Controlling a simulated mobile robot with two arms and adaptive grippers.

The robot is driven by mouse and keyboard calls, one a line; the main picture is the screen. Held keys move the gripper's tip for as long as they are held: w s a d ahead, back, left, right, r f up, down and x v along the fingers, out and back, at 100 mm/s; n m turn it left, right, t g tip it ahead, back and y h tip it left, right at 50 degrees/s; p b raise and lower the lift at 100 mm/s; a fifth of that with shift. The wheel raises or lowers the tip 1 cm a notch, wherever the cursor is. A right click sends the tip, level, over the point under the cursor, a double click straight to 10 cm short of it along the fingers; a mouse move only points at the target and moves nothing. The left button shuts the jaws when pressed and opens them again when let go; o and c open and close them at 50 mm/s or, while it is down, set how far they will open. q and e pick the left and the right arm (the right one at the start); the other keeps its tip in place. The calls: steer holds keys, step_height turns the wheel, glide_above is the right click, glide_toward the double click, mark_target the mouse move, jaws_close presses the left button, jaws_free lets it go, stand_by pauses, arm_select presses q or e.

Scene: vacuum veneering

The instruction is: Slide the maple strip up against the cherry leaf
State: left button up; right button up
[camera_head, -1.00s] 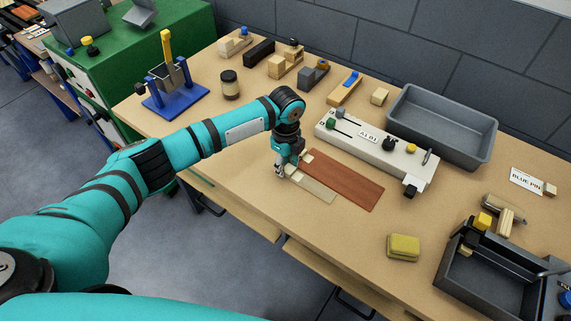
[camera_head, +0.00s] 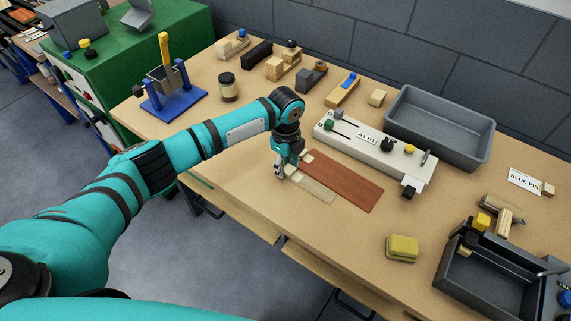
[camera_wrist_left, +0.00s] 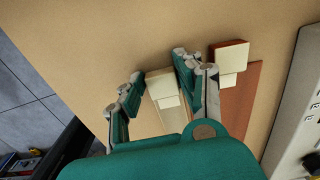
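The pale maple strip (camera_head: 316,191) lies flat on the table, beside the reddish-brown cherry leaf (camera_head: 346,181) and roughly parallel to it. Each has a cream piece at its far end in the left wrist view. My left gripper (camera_head: 285,172) is low over one end of the maple strip. In the left wrist view its fingers (camera_wrist_left: 158,88) are apart, one on each side of the maple strip (camera_wrist_left: 170,115). The right finger stands between the strip and the cherry leaf (camera_wrist_left: 240,92) and hides part of the gap. Whether either finger touches the strip cannot be told. My right gripper is not in view.
A pale fixture (camera_head: 350,140) with knobs lies behind the cherry leaf, and a grey tray (camera_head: 400,140) stands behind that. A yellow sponge-like block (camera_head: 402,248) and a dark bin (camera_head: 452,285) are to the right. The table in front of the strip is clear.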

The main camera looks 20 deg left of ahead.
arm_select(q)
steer(key=o, duration=0.4)
steer(key=shift+c, duration=0.2)
